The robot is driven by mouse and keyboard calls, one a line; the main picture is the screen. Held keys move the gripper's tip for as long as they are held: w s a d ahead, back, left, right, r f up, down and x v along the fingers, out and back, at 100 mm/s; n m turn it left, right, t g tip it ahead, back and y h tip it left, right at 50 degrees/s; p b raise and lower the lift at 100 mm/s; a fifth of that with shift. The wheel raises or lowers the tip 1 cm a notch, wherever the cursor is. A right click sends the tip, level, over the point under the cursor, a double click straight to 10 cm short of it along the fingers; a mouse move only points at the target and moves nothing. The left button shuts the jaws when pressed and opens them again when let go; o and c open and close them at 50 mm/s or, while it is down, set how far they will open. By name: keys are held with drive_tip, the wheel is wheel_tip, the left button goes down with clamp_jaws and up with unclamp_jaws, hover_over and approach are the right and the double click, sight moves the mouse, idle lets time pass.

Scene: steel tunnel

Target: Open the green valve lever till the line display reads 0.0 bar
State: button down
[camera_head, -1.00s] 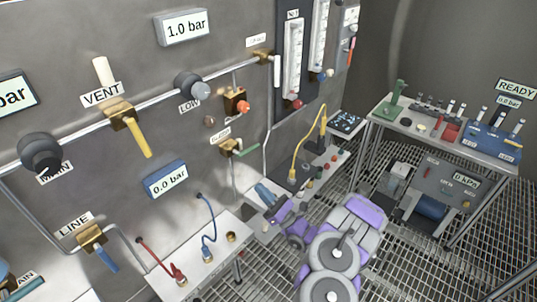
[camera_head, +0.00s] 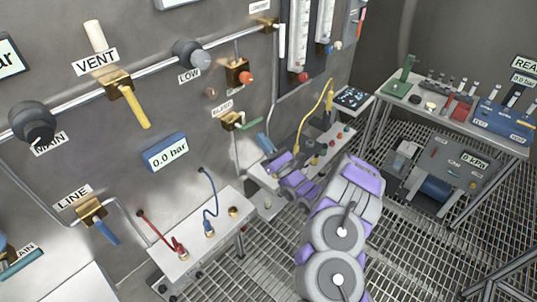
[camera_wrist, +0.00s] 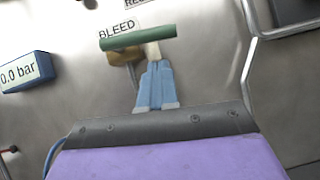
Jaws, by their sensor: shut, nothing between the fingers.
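The green valve lever (camera_head: 249,125) sticks out rightward from a brass valve (camera_head: 230,118) under the BLEED label on the wall. In the wrist view the lever (camera_wrist: 138,39) lies nearly level across the picture. My gripper (camera_head: 263,136) is close to the lever, below and to its right in the head view. In the wrist view its blue fingers (camera_wrist: 157,66) are shut and empty, with their tips just below the lever; I cannot tell whether they touch it. A blue-framed display (camera_head: 165,152) reads 0.0 bar; it also shows in the wrist view (camera_wrist: 25,72).
A yellow VENT lever (camera_head: 136,107), a blue LINE lever (camera_head: 106,231) and a red knob (camera_head: 246,78) are on the same wall. A bench (camera_head: 203,232) with red and blue hoses stands below. The yellow hose (camera_head: 314,118) is right of my gripper.

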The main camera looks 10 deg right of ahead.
drive_tip(key=shift+w+a+r, duration=0.1)
drive_tip(key=shift+a+r, duration=0.2)
drive_tip(key=shift+r, duration=0.35)
drive_tip(key=shift+w+a+r, duration=0.1)
drive_tip(key=shift+a+r, duration=0.2)
drive_tip(key=shift+r, duration=0.3)
drive_tip(key=shift+d, duration=0.1)
drive_tip(key=shift+d, duration=0.3)
drive_tip(key=shift+r, duration=0.1)
